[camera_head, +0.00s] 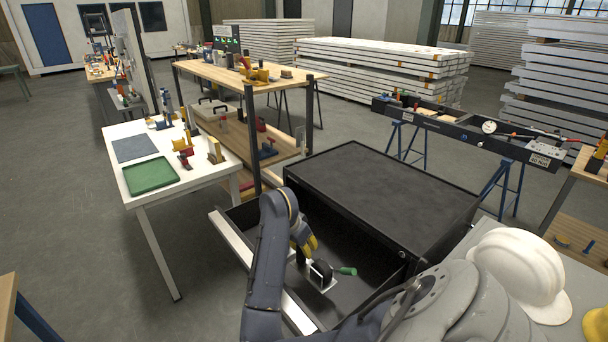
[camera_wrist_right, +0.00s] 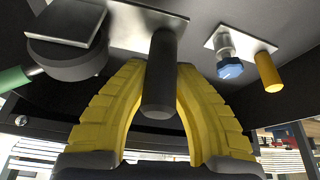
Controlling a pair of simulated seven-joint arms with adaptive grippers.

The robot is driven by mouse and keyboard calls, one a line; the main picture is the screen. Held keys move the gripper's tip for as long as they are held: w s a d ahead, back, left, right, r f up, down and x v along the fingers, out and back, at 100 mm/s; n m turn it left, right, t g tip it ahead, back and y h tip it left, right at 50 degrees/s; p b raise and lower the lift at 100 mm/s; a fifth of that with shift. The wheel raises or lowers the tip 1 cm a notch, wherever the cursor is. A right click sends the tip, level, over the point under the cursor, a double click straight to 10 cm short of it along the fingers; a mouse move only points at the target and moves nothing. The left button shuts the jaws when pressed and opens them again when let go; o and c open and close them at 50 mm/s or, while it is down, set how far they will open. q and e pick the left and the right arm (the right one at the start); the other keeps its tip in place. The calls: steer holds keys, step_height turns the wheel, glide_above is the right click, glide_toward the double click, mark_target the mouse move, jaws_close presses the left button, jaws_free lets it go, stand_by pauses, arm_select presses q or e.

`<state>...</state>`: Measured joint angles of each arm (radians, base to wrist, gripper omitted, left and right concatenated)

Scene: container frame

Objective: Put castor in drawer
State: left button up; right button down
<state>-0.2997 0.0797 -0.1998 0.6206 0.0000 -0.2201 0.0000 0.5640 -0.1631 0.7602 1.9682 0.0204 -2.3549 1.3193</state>
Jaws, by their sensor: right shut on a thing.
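My right gripper (camera_head: 307,246) has yellow fingers and reaches down into the open drawer (camera_head: 232,240). In the right wrist view my fingers (camera_wrist_right: 160,110) are around a dark round-ended post (camera_wrist_right: 160,75), which joins a metal plate (camera_wrist_right: 135,25); whether it belongs to the castor I cannot tell. Beside it is a black wheel-like piece with a square metal plate, which looks like a castor (camera_head: 320,271); it also shows in the right wrist view (camera_wrist_right: 68,60). A green handle (camera_head: 346,271) sticks out next to it. My left gripper is out of view.
The black cabinet top (camera_head: 380,190) is clear. A white helmet (camera_head: 520,270) lies at the right. A white table (camera_head: 190,185) with a green tray (camera_head: 151,176) stands to the left. The right wrist view shows a blue knob (camera_wrist_right: 230,69) and a yellow peg (camera_wrist_right: 268,72) near my fingers.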

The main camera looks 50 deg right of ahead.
steer(key=shift+f, duration=1)
steer(key=shift+f, duration=0.6)
steer(key=c, duration=1.2)
jaws_free()
steer(key=shift+o, duration=0.2)
steer(key=shift+r, duration=0.6)
steer(key=v, duration=1.2)
steer(key=shift+s+d, duration=0.1)
